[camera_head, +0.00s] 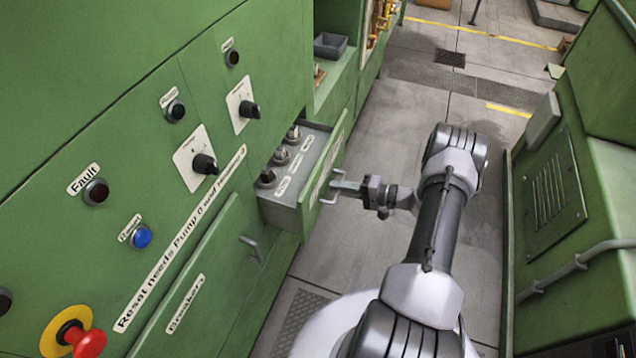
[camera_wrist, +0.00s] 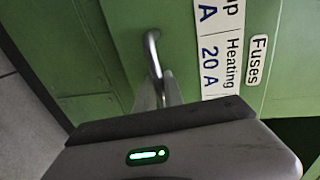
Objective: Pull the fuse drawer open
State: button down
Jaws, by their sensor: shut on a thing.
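The fuse drawer (camera_head: 315,172) stands pulled out from the green cabinet in the head view. Several fuses sit inside it. Its green front carries labels; in the wrist view the front (camera_wrist: 220,108) shows a "Fuses" label (camera_wrist: 257,59) and a label reading "Heating 20 A". My gripper (camera_head: 342,187) is at the drawer front, shut on the metal drawer handle (camera_wrist: 152,50). The handle's upper part shows in the wrist view. The grip point is partly hidden behind my gripper body.
Below the fuse drawer is a closed "Breakers" panel with its own handle (camera_head: 256,250). Knobs, buttons and a red emergency stop (camera_head: 88,342) are on the cabinet face at left. Another green machine (camera_head: 560,190) stands at right. Grey floor (camera_head: 350,235) lies between them.

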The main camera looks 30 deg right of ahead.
jog(key=f+b+v, duration=0.2)
jog(key=v, duration=0.7)
jog(key=shift+s+d, duration=0.4)
jog(key=shift+s, duration=0.1)
jog(key=c, duration=1.5)
grip_release()
jog(key=p+v, duration=0.2)
jog(key=v, duration=1.5)
jog(key=shift+s+d, duration=0.1)
jog(key=shift+s, duration=0.05)
